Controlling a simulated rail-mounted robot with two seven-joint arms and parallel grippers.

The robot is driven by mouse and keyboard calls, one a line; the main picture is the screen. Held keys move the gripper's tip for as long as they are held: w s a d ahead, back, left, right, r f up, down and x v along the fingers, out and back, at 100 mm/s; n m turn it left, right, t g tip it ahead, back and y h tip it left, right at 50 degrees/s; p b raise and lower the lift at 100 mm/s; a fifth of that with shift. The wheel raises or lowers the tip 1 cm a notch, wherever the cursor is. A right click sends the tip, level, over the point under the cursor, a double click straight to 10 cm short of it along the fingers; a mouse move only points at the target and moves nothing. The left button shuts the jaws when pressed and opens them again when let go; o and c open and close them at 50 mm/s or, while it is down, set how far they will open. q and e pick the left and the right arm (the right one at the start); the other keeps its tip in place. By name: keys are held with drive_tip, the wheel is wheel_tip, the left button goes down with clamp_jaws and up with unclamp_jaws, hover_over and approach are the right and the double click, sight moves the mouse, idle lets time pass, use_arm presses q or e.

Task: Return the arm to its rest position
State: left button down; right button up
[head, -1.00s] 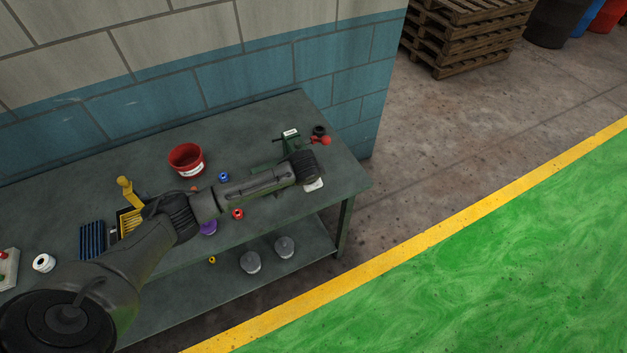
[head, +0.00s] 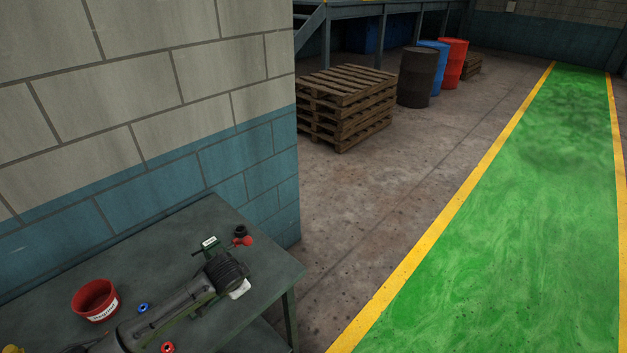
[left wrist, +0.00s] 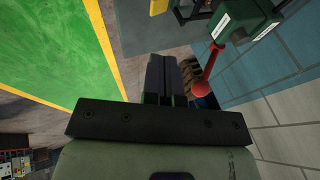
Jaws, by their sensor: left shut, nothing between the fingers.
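My left arm (head: 190,300) reaches in from the lower left over the green workbench (head: 265,270) in the head view. Its fingertips are hidden there behind the wrist. In the left wrist view my left gripper (left wrist: 166,75) is shut and empty. A green bench device with a white label (head: 209,243) stands just beyond the wrist, and it shows at the top of the left wrist view (left wrist: 232,20). Its red ball-ended lever (left wrist: 202,88) appears just right of the fingers; whether they touch cannot be told. My right gripper is not in view.
A red labelled tub (head: 95,298), a blue ring (head: 143,308) and a red ring (head: 167,347) lie beside the arm. A block wall (head: 150,190) stands behind the bench. Open floor (head: 390,190) lies right, with pallets (head: 345,105) and drums (head: 417,77) farther back.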

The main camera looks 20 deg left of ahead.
use_arm(q)
drive_tip(key=d+r+t+y, duration=0.1)
drive_tip(key=d+r+t, duration=0.3)
drive_tip(key=r, duration=0.6)
drive_tip(key=s+d+r+t+h, duration=0.1)
drive_tip(key=s+d+r, duration=0.2)
drive_tip(key=s+d, duration=0.3)
drive_tip(key=s+d+f+n+g+h, duration=0.1)
drive_tip(key=s+d+f+g, duration=0.1)
drive_tip(key=s+f, duration=0.6)
drive_tip(key=s+d+f+n+g+h, duration=0.1)
drive_tip(key=s+d+f+g, duration=0.15)
drive_tip(key=s, duration=0.85)
drive_tip(key=s+d+f+n+g+h, duration=0.1)
drive_tip(key=s+d+f+g, duration=0.15)
drive_tip(key=s+f, duration=0.55)
drive_tip(key=w+p+v, duration=0.3)
drive_tip(key=p+v, duration=1.4)
drive_tip(key=v, duration=0.1)
drive_tip(key=shift+d+r+t, duration=0.3)
drive_tip(key=shift+r+t, duration=0.1)
drive_tip(key=shift+r, duration=0.05)
drive_tip(key=shift+w, duration=0.25)
